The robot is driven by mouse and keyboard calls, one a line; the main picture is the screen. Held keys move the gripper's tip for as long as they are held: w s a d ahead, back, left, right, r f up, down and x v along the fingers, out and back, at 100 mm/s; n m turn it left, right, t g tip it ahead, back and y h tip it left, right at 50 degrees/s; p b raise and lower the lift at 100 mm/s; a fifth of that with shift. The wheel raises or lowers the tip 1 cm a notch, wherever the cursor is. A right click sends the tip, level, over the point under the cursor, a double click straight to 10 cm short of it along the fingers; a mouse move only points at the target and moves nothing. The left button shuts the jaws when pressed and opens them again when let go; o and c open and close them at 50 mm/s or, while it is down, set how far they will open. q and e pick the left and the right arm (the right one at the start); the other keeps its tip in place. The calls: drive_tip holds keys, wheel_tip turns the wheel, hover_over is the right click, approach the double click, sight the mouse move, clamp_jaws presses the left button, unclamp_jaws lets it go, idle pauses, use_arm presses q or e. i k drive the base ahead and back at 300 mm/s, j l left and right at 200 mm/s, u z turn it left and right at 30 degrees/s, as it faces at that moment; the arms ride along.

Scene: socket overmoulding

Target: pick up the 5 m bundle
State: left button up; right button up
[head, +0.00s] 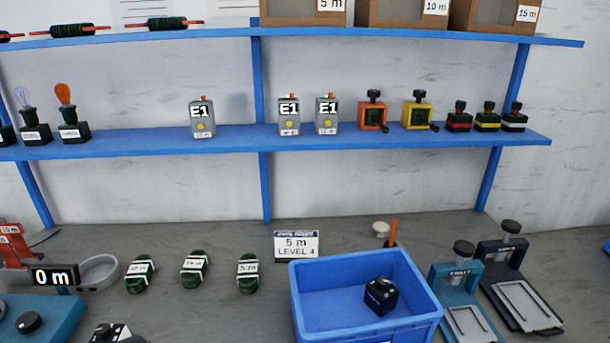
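Three dark green cable bundles with white label bands lie in a row on the grey worktop, left of the blue bin. The right one (248,272) has a label that seems to read 5 m. The middle bundle (195,268) and the left bundle (139,273) have labels too small to read surely. Neither of my grippers shows in the head view.
A blue bin (420,315) holds a dark block (381,296). A card (297,245) reading "5 m LEVEL 4" stands behind it. Teal (462,290) and black (515,285) clamp fixtures stand right. A "0 m" display (55,276) and grey ring (99,271) are left. Blue shelves (350,138) hang above.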

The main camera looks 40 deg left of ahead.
sight(248, 276)
drive_tip(key=u, duration=1.85)
